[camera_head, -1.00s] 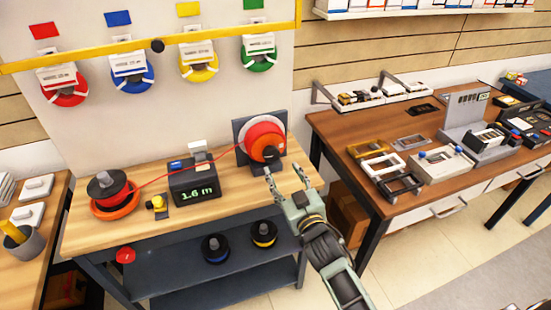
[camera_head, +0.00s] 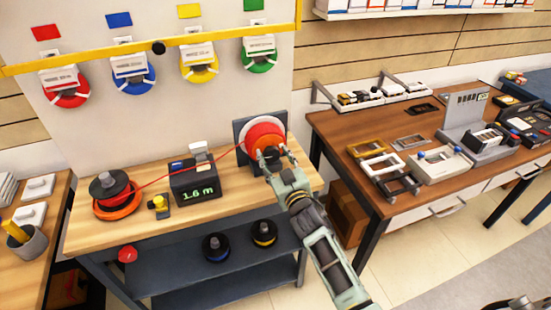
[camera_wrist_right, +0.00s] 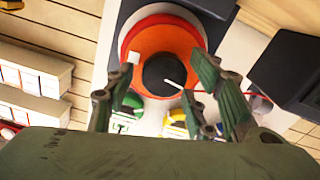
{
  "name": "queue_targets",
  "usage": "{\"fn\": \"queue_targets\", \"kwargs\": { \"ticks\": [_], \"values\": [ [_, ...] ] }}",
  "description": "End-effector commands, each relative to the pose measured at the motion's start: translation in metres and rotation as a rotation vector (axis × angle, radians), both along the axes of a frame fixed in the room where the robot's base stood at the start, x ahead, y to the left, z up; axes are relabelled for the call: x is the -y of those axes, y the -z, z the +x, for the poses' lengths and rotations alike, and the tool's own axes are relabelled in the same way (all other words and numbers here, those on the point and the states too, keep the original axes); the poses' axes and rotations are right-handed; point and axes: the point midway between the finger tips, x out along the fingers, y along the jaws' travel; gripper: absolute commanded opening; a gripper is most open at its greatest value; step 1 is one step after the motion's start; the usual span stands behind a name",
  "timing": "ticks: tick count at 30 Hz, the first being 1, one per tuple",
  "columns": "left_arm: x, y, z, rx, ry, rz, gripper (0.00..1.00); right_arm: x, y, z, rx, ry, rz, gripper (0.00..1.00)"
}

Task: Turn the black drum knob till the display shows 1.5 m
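The black drum knob (camera_wrist_right: 165,73), with a white mark, sits at the centre of the red-orange drum (camera_wrist_right: 140,45) in the right wrist view. In the head view the drum (camera_head: 266,134) stands at the table's back right, and my gripper partly covers the knob. My right gripper (camera_head: 276,158) is at the drum's front. Its fingers (camera_wrist_right: 160,95) are open, one on each side of the knob in the wrist view; I cannot tell whether they touch it. The display (camera_head: 198,193) reads 1.6 m. My left gripper is not in view.
A red line runs from the drum to the red spool (camera_head: 112,188) at left, passing the display box. A yellow-topped part (camera_head: 159,204) lies between them. The brown table (camera_head: 340,135) at right holds several frames and devices. The wooden table's front strip is mostly clear.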

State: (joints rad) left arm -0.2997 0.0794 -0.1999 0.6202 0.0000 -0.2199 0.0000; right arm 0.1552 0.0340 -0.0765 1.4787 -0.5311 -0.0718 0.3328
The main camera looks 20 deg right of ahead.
Motion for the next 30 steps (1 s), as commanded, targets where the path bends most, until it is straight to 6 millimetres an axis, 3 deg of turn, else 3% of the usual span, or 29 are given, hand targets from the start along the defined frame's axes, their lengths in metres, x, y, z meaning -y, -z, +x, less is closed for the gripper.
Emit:
{"fn": "queue_targets", "kwargs": {
  "ticks": [14,30],
  "values": [
    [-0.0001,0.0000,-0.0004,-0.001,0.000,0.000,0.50,0.0003,-0.0007,-0.0002,0.001,0.001,0.000,0.08],
    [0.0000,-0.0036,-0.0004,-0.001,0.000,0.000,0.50,0.0010,-0.0017,0.0002,0.000,0.001,0.158,0.07]
  ]
}}
